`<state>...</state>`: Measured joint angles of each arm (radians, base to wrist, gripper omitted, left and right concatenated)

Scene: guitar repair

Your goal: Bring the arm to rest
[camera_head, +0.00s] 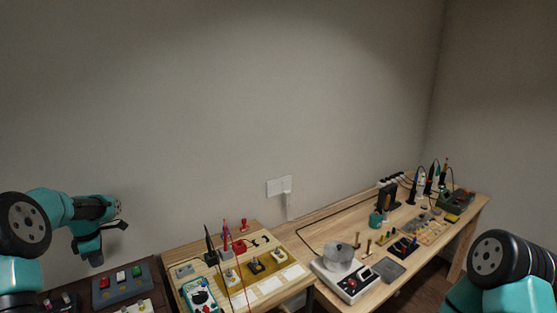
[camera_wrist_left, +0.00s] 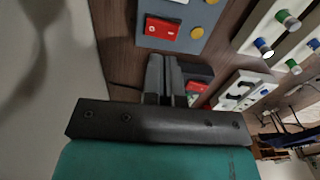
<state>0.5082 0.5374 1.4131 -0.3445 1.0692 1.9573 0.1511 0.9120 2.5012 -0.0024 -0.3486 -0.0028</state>
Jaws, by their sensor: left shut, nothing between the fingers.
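My left arm comes in from the left in the head view, and its gripper (camera_head: 124,225) is raised over the dark bench at the left, beside the wall. In the left wrist view the two dark fingers of the left gripper (camera_wrist_left: 165,78) lie together, shut with nothing between them. My right arm shows only as a teal and black link at the lower right of the head view; its gripper is out of the picture.
A grey switch box (camera_head: 122,287) with coloured buttons sits on the dark bench below the left gripper. A wooden board (camera_head: 296,272) holds a multimeter (camera_head: 200,295) and probes. A white scale-like device (camera_head: 345,280) and several tools stand on the right-hand bench.

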